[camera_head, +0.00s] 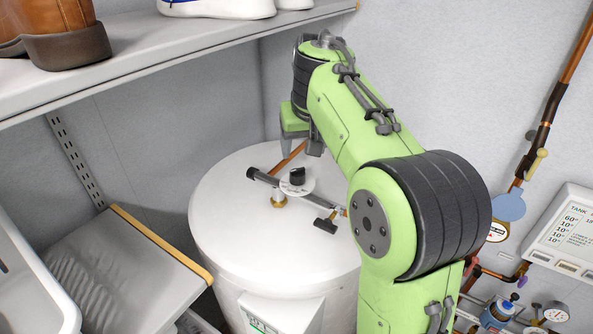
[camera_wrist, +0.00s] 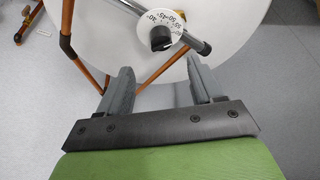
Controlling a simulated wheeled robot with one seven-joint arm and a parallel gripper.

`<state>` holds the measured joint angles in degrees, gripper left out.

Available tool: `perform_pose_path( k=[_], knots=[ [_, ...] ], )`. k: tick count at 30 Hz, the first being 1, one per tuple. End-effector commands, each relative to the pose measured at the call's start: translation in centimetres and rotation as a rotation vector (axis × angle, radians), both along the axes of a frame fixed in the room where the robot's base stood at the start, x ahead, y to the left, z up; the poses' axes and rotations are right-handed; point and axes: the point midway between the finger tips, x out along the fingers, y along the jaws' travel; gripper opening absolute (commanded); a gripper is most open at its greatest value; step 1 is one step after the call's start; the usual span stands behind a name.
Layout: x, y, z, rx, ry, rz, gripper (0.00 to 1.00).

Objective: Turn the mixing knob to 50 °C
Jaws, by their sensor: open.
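The black mixing knob (camera_head: 297,175) sits on a round white dial on top of the white tank (camera_head: 225,215), beside a dark horizontal pipe. In the wrist view the knob (camera_wrist: 160,38) is at the top centre, with a white dial (camera_wrist: 158,18) numbered around it, 45, 50 and 55 among the marks. I cannot tell which mark the knob points to. My gripper (camera_wrist: 160,70) is open and empty, its two grey fingers apart and short of the knob in the picture. In the head view my gripper is small, above and behind the knob, partly hidden by my arm.
A shelf (camera_head: 180,45) with shoes runs across the upper left. A grey surface with a wooden edge (camera_head: 165,245) stands left of the tank. Copper pipes (camera_head: 570,60), gauges and a panel marked TANK (camera_head: 570,225) are at the right. A copper pipe (camera_head: 290,157) crosses behind the knob.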

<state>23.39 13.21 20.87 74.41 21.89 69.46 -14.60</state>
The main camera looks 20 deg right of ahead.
Motion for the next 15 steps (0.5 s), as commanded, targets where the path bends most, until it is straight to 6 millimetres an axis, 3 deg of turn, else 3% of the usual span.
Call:
perform_pose_path(
  k=[1, 6, 12, 15],
  knots=[
    [0.5, -0.2, -1.9, 0.001, 0.005, -0.001, 0.66],
    [2.1, -0.4, -5.8, 0.002, 0.005, 0.0, 0.66],
    [3.6, -0.7, -9.1, 0.001, 0.002, -0.001, 0.66],
    [3.9, -0.7, -9.8, 0.0, -0.001, -0.001, 0.66]
  ],
)
